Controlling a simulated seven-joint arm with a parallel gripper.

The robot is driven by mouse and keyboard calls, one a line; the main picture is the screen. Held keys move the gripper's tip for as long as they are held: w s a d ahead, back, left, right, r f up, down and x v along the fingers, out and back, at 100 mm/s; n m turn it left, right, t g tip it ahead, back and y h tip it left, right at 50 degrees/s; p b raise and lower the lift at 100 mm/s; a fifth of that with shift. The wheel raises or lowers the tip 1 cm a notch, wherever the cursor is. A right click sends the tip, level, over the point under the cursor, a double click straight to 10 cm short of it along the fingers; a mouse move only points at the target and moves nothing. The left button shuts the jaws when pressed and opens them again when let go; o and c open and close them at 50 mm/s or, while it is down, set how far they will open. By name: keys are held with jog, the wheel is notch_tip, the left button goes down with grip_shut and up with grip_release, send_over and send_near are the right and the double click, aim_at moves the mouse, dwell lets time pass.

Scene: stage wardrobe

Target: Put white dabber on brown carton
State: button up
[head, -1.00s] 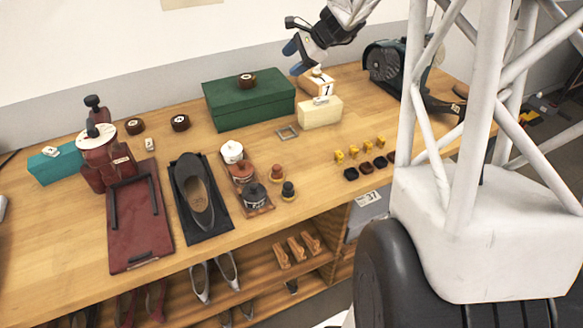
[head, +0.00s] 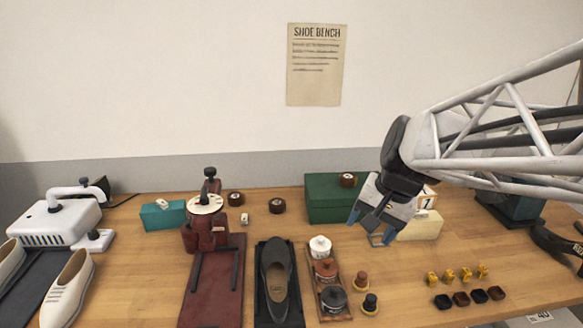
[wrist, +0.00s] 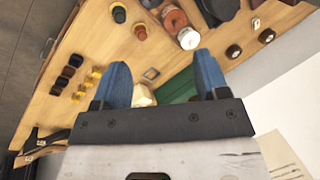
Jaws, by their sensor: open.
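The white lidded pot (head: 320,246) stands at the back of a narrow wooden tray (head: 342,285), with brown and black pots in front. It also shows in the wrist view (wrist: 188,38). I cannot tell whether it is the white dabber; the knobbed pieces beside the tray are brown (head: 361,279) and black (head: 370,304).
A green box (head: 330,204) with a brown round piece on top stands behind my gripper. A black shoe mat (head: 270,311) and red stand (head: 205,235) are left of the tray. Several yellow pieces (head: 450,275) and dark dishes (head: 461,299) lie at right.

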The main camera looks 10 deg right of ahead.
jog(key=s+a+f+n+h, duration=0.2)
jog(key=s+n, duration=0.3)
jog(key=s, duration=0.8)
jog(key=shift+f+n+t+h, duration=0.25)
jog(key=shift+n+t+h, duration=0.05)
jog(key=shift+n+h, duration=0.1)
jog(key=shift+s, duration=0.1)
dwell(0.4)
